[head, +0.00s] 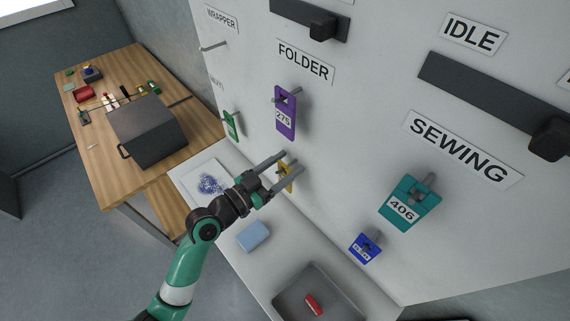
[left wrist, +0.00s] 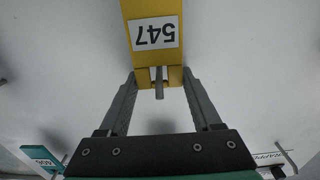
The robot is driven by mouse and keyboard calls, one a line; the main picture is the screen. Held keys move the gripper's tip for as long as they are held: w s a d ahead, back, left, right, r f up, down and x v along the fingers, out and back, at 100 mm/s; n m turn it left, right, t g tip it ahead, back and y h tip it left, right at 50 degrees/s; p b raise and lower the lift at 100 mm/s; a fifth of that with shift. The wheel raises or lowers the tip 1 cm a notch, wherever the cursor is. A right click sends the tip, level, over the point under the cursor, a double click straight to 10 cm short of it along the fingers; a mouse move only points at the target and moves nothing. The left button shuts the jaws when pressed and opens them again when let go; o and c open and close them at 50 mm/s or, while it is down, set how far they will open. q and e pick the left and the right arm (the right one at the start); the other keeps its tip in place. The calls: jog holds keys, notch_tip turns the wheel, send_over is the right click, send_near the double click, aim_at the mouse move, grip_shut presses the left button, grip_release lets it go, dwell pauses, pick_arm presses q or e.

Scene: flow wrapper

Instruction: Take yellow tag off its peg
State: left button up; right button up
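The yellow tag (head: 286,178) hangs on its peg on the white wall board, below the purple tag. In the left wrist view the yellow tag (left wrist: 152,12) shows a white label reading 547, upside down, and the grey peg (left wrist: 159,82) sticks out through its end. My left gripper (head: 287,163) is open, with one finger on each side of the tag's peg end. In the left wrist view the fingertips (left wrist: 159,75) are close to the tag's edges; I cannot tell whether they touch. My right gripper is not in view.
A purple tag (head: 285,112), a green tag (head: 231,125), a teal tag (head: 410,203) and a blue tag (head: 365,248) hang nearby. Below are a light blue block (head: 253,236) and a grey tray (head: 283,304) with a red item (head: 313,304). A wooden table (head: 105,180) stands left.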

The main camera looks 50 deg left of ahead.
pick_arm(q)
jog(key=c, duration=0.8)
jog(key=shift+r, duration=0.15)
jog(key=shift+r+p, duration=0.35)
jog(key=shift+s+a+b, duration=0.15)
jog(key=shift+s+b, duration=0.65)
jog(key=shift+s, duration=3.75)
